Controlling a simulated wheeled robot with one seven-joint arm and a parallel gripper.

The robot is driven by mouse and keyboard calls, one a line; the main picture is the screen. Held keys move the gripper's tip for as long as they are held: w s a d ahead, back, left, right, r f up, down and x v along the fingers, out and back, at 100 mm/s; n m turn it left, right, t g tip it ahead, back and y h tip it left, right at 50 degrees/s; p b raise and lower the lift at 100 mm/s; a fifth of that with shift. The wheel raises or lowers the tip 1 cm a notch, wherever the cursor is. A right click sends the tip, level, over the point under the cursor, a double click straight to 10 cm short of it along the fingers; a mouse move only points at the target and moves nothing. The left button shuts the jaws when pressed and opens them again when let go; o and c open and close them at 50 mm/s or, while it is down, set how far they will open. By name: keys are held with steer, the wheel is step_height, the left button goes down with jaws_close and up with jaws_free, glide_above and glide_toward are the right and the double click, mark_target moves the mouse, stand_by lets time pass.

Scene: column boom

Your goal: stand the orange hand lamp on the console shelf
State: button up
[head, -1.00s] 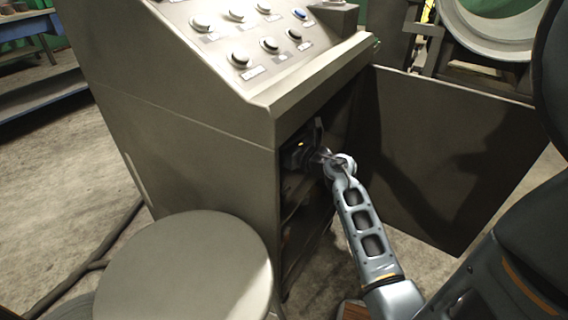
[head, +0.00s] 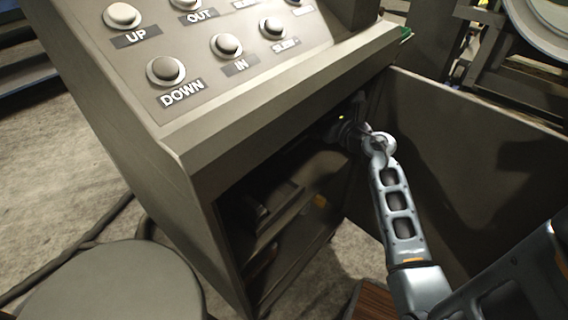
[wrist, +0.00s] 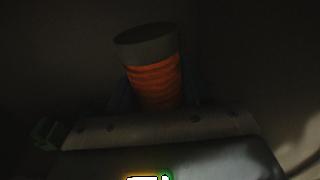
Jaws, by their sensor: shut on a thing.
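The orange hand lamp shows in the wrist view as a ribbed orange body (wrist: 154,82) with a grey round end, leaning slightly. My gripper (wrist: 156,98) is shut on it, with a dark finger at each side. In the head view my gripper (head: 345,130) is inside the open console, high at the right of the opening near the door side. The lamp cannot be made out there in the dark. The console shelf (head: 312,172) lies below my gripper. Whether the lamp touches it cannot be told.
A dark object (head: 268,207) sits at the shelf's left part. A small orange patch (head: 320,200) shows lower inside. The open door (head: 470,160) stands right of my arm. The sloped button panel (head: 230,60) overhangs the opening. A round stool (head: 110,285) stands front left.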

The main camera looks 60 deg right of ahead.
steer(key=f+b, duration=0.2)
steer(key=f, duration=0.3)
steer(key=shift+s+d+f+b, duration=0.1)
steer(key=shift+d+f+b, duration=0.05)
steer(key=shift+d+b, duration=0.25)
steer(key=shift+a+f+b, duration=0.1)
steer(key=shift+f+b, duration=1.05)
steer(key=shift+f, duration=1.15)
steer(key=shift+f, duration=0.15)
steer(key=o, duration=1.3)
